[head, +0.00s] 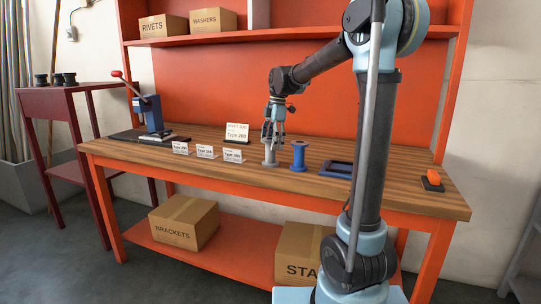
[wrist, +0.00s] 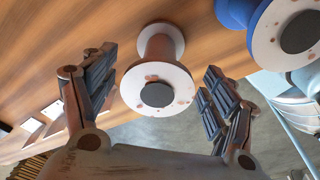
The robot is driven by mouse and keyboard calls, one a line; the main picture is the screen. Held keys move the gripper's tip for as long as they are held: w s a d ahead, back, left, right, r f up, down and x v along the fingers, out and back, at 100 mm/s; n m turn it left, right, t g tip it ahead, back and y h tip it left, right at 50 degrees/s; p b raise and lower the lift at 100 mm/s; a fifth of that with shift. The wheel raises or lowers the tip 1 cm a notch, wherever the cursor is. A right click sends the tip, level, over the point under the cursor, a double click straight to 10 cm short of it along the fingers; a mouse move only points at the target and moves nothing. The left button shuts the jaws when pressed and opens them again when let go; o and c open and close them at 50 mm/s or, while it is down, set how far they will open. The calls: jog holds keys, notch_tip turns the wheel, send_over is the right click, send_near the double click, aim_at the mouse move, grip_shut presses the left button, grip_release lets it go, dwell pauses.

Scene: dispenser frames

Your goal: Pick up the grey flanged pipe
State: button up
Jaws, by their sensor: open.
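The grey flanged pipe (head: 269,155) stands upright on the wooden workbench in the head view, directly below my gripper (head: 273,133). In the wrist view the pipe (wrist: 157,75) shows end-on, with a pale, rust-spotted flange and a dark bore. The open fingers lie to the left and right of its near flange, with gaps on both sides. Nothing is held. In the head view the fingers overlap the pipe's top, so the exact height between them is hard to tell.
A blue flanged pipe (head: 299,157) stands close on the right, also at the upper right of the wrist view (wrist: 262,14). A blue tray (head: 336,169) lies farther right. Small label cards (head: 206,152) and a blue press (head: 150,114) stand left. Shelf above the bench (head: 290,36).

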aim_at(269, 156)
jog(key=shift+s+a+f, duration=0.1)
jog(key=shift+a+f, duration=0.1)
jog(key=shift+f, duration=0.8)
jog(key=shift+a+f, duration=0.15)
jog(key=shift+f, duration=0.8)
jog(key=shift+s+a+f, duration=0.1)
jog(key=shift+a+f, duration=0.1)
jog(key=shift+f, duration=0.8)
jog(key=shift+c, duration=0.3)
jog(key=c, duration=1.4)
